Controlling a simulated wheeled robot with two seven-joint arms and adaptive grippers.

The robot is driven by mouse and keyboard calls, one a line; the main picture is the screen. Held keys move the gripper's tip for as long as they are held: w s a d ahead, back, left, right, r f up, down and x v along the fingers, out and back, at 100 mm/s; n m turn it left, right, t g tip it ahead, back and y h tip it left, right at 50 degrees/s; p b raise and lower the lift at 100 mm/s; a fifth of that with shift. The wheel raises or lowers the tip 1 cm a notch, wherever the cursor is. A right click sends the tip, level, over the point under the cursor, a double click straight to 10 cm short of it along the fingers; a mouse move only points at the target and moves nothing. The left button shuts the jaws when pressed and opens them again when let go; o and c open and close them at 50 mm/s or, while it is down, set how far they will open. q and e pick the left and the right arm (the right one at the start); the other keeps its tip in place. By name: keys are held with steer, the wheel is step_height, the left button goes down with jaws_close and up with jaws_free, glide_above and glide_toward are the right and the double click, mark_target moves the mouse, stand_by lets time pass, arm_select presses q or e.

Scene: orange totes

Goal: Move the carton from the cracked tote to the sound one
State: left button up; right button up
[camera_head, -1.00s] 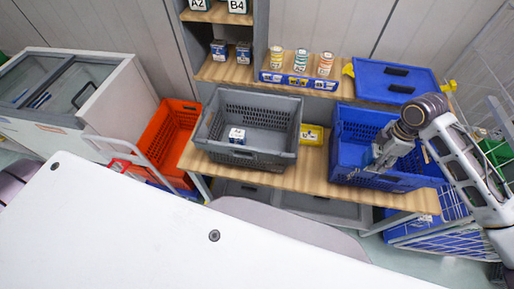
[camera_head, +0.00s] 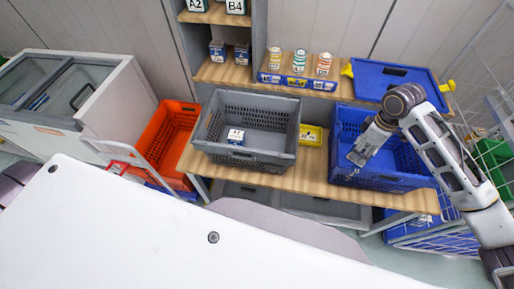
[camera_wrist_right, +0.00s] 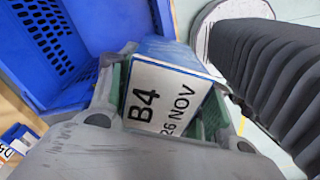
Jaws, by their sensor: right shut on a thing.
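My right gripper (camera_head: 356,158) is over the left part of the blue tote (camera_head: 385,183). In the right wrist view it is shut on a blue and white carton (camera_wrist_right: 165,95) marked "B4" and "26 NOV", held tilted between the fingers. The blue tote's perforated wall (camera_wrist_right: 50,45) shows beside it. In the head view the held carton is hard to make out. I cannot make out a crack in either tote. My left gripper is not in view.
Behind are bottles in a blue tray (camera_head: 297,82), cartons on a shelf (camera_head: 228,75) and a blue lid (camera_head: 397,82). An orange tote (camera_head: 165,140) is at left.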

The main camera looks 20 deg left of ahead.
steer(key=a+m, duration=0.1)
steer(key=m, duration=0.1)
steer(key=w+a+m, duration=0.1)
steer(key=a+m, duration=0.3)
steer(key=shift+w+a+r, duration=0.25)
steer(key=shift+w, duration=0.05)
steer(key=w+a+f+m+b, duration=0.1)
steer(key=a+f+m+b, duration=0.2)
steer(key=a+m+b, duration=0.2)
steer(key=shift+a+f+m, duration=0.15)
steer(key=shift+a+m, duration=0.8)
steer(key=shift+m, duration=0.35)
steer(key=shift+w+f+b, duration=0.1)
steer(key=shift+f+b, duration=0.35)
steer(key=shift+f, duration=0.05)
steer(key=shift+f, duration=0.1)
